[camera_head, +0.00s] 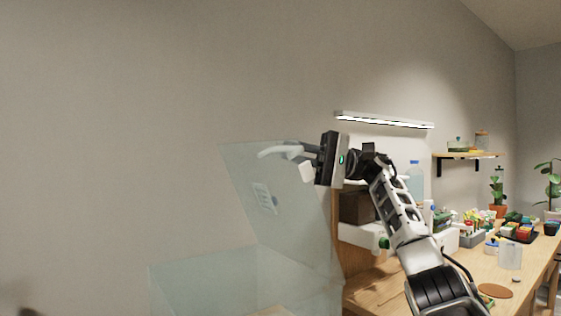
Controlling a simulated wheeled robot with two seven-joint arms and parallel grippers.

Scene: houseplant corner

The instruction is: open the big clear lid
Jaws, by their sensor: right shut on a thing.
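The big clear lid (240,172) is a see-through panel in the head view, raised and tilted above a clear box (185,285) at the bottom. A small label (264,198) is on the lid. A pale curved handle (280,150) is at the lid's upper edge. My right gripper (304,160) is at that edge, shut on the lid's handle; its fingers partly hide the grip. The lower part of the box is cut off by the frame. My left gripper is not in view.
A wooden bench (375,288) on the right holds several small pots and trays, with a potted plant (498,195) further back. A shelf (470,156) and a lit lamp bar (385,120) are on the wall. The wall space at left is bare.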

